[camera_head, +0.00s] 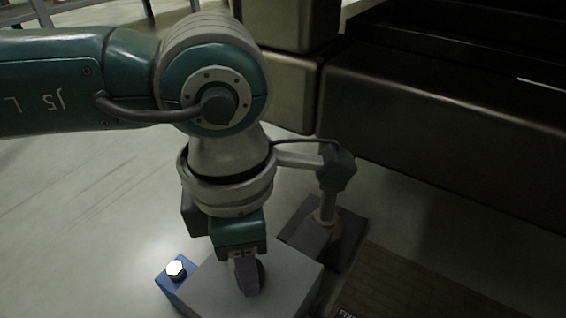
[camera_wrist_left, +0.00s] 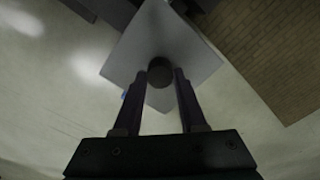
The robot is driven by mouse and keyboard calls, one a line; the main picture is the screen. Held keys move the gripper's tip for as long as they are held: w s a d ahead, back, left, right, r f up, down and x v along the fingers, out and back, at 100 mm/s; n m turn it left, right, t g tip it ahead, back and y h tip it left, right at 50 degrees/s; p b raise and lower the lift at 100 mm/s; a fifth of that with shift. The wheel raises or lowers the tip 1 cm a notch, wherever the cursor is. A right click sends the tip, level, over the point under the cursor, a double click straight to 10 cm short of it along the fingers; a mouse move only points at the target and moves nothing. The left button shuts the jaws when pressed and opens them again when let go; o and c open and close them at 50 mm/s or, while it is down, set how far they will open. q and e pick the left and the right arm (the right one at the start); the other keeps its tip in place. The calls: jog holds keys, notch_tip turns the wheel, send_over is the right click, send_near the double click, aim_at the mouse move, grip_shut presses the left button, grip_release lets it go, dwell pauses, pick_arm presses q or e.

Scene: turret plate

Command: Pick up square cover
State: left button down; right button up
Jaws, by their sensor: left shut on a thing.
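The square cover (camera_head: 292,281) is a flat light grey square at the bottom centre of the head view. It also shows in the left wrist view (camera_wrist_left: 188,43), turned like a diamond, with a round dark knob (camera_wrist_left: 160,71) on it. My left gripper (camera_head: 248,284) comes down over the cover from above, its fingers (camera_wrist_left: 161,73) shut on the knob from both sides. The fingers partly hide the knob in the head view. I cannot tell whether the cover is raised off what is under it. My right gripper is not in view.
A blue block (camera_head: 165,283) with a pale hexagonal bolt head (camera_head: 176,269) sits left of the cover. Behind it is a dark plate (camera_head: 350,232). A brown patterned mat (camera_head: 405,288) lies right. A large dark structure (camera_head: 430,120) fills the back right. Floor at left is clear.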

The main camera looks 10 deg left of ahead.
pick_arm(q)
notch_tip(320, 180, up, 19)
jog(key=p, duration=1.2)
jog(key=shift+f, duration=0.15)
